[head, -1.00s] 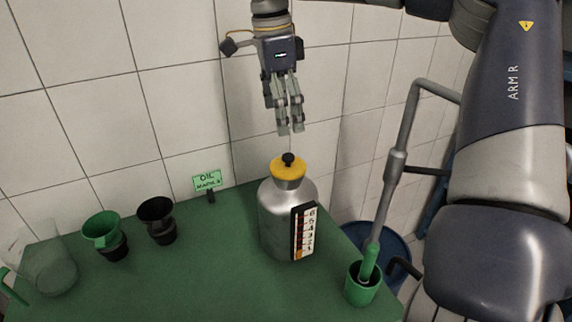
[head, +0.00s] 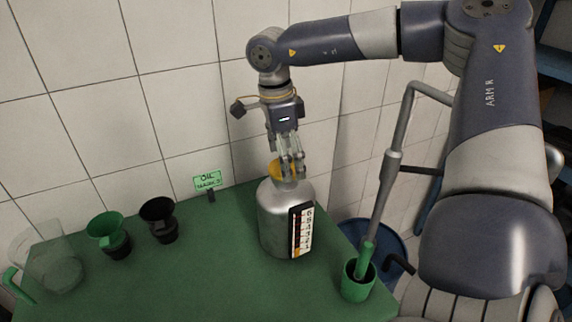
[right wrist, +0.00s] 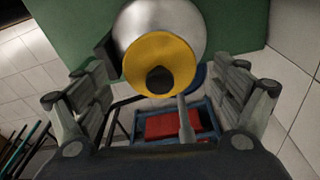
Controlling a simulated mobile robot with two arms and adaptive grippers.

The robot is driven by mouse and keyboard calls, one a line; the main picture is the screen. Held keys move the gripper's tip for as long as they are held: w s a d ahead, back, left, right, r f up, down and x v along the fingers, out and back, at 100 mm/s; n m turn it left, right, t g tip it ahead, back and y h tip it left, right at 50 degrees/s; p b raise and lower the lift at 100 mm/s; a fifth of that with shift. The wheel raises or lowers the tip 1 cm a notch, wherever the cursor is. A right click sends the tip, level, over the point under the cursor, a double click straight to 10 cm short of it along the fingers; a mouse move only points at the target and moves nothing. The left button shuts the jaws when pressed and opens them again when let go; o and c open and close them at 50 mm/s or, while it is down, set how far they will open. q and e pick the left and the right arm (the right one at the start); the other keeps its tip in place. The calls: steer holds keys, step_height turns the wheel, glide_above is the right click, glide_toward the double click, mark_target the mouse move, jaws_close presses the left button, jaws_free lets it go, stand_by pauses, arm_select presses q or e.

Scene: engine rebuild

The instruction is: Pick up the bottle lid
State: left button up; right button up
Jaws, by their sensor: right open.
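The yellow bottle lid (head: 277,168) with a black knob sits on top of the silver metal bottle (head: 272,232) on the green table. My right gripper (head: 293,176) has come down from above, and its fingers partly hide the lid in the head view. In the right wrist view the lid (right wrist: 160,62) and its black knob lie ahead, between the two open fingers (right wrist: 165,95). Clear space shows on both sides of the lid there, so the fingers do not touch it. My left gripper is not in view.
A green cup (head: 358,282) holding a green-handled tool stands at the table's right edge. A green funnel (head: 108,232), a black funnel (head: 159,219) and a clear jug (head: 48,262) stand at left. A small oil sign (head: 207,181) is behind. The front table area is clear.

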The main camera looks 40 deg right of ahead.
steer(key=c, duration=1)
